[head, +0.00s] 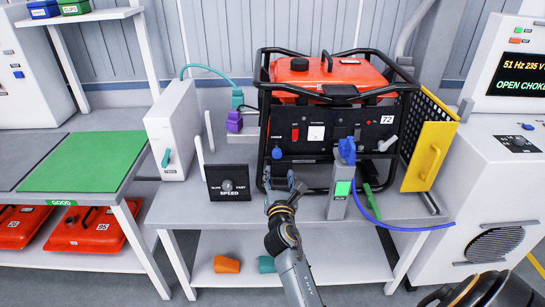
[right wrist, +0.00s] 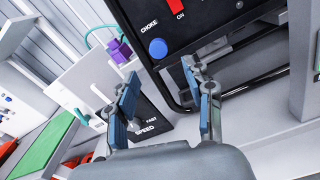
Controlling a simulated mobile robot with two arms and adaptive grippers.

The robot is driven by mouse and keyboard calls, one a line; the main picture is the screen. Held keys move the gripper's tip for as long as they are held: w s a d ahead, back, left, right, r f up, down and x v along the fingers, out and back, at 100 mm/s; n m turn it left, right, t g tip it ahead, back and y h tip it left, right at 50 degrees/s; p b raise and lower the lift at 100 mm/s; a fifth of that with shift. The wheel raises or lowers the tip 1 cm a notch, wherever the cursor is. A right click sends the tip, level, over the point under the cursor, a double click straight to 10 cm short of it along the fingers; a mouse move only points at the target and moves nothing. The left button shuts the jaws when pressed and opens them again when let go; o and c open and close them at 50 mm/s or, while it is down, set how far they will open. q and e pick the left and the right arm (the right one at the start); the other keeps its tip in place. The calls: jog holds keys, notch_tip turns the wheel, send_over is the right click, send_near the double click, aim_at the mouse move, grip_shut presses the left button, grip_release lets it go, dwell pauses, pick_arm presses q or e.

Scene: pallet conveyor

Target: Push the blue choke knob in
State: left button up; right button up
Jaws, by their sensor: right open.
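The blue choke knob (head: 277,153) is on the lower left of the generator's black front panel (head: 310,132). In the right wrist view the knob (right wrist: 158,48) is a round blue cap beside the word CHOKE, standing out from the panel. My right gripper (head: 280,182) is below the knob in the head view, in front of the generator's lower frame. In the right wrist view its two blue-padded fingers (right wrist: 167,100) are spread apart with nothing between them. The knob lies ahead of the fingers, apart from them. My left gripper is not in view.
A black SPEED dial box (head: 228,183) stands left of my right gripper. A blue plug on a grey post (head: 340,200) stands to the right. The generator's black tube frame (head: 262,110) surrounds the panel. A screen (head: 515,75) reads OPEN CHOKE.

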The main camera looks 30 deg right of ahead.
aim_at(277, 155)
jog(key=x, duration=0.9)
jog(key=shift+w+a+b, duration=0.1)
jog(key=shift+w+b, duration=0.15)
jog(key=shift+b, duration=0.1)
grip_shut()
